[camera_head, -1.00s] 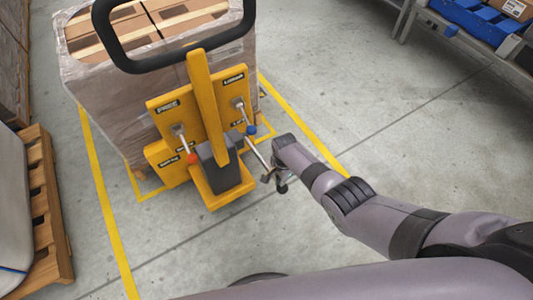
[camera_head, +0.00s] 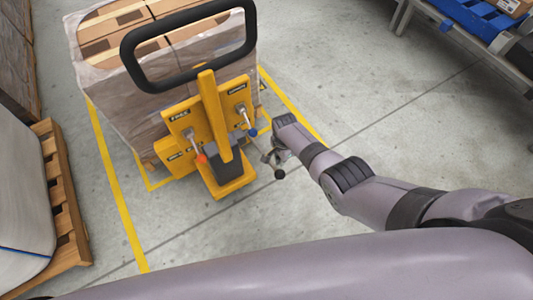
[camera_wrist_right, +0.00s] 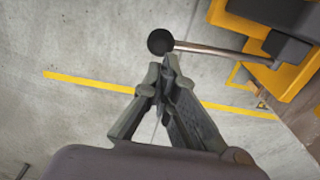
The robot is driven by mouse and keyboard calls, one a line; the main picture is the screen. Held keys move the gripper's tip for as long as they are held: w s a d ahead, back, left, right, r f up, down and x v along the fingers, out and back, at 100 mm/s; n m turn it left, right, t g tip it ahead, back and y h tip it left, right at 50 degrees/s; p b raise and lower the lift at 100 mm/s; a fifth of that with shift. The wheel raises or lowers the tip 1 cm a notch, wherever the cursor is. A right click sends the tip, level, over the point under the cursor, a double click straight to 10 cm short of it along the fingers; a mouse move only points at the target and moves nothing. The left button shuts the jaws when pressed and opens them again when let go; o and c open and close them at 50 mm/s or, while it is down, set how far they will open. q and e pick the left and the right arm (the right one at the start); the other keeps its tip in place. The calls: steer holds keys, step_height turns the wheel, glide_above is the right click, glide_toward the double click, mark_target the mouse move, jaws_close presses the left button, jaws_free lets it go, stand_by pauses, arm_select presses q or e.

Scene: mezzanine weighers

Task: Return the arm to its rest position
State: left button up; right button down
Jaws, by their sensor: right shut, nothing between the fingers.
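My right arm reaches in from the right in the head view, and its gripper (camera_head: 274,156) is by the yellow pallet truck (camera_head: 213,132). In the right wrist view the right gripper (camera_wrist_right: 165,75) is shut and empty. Its fingertips are close to the black ball knob (camera_wrist_right: 160,42) of a metal lever (camera_wrist_right: 215,49). I cannot tell whether they touch it. In the head view the knob (camera_head: 279,173) shows just below the gripper. My left gripper is not in view.
A wrapped pallet load (camera_head: 120,85) stands behind the truck's black handle (camera_head: 190,85). A wooden pallet (camera_head: 62,205) with a pale wrapped load is at left. A metal bench with blue trays (camera_head: 470,20) stands at upper right.

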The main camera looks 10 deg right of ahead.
steer(key=shift+f, duration=0.1)
stand_by(0.3)
steer(key=s+d+f+n, duration=0.2)
steer(key=s+f+n, duration=0.1)
steer(key=s+f, duration=0.5)
steer(key=s+d+f+n, duration=0.2)
steer(key=s+f+n, duration=0.25)
steer(key=s, duration=0.55)
steer(key=s+d+f+n, duration=0.1)
steer(key=s+f+n, duration=0.1)
steer(key=s, duration=0.6)
steer(key=s+d+f+n, duration=0.2)
steer(key=s+n, duration=0.2)
steer(key=s, duration=0.4)
steer(key=s+d+f+n+t, duration=0.1)
steer(key=s+f+n, duration=0.1)
steer(key=s, duration=0.7)
steer(key=shift+d+f+n, duration=0.15)
steer(key=shift+d+n, duration=0.15)
steer(key=shift+n, duration=0.25)
steer(key=shift+s, duration=0.1)
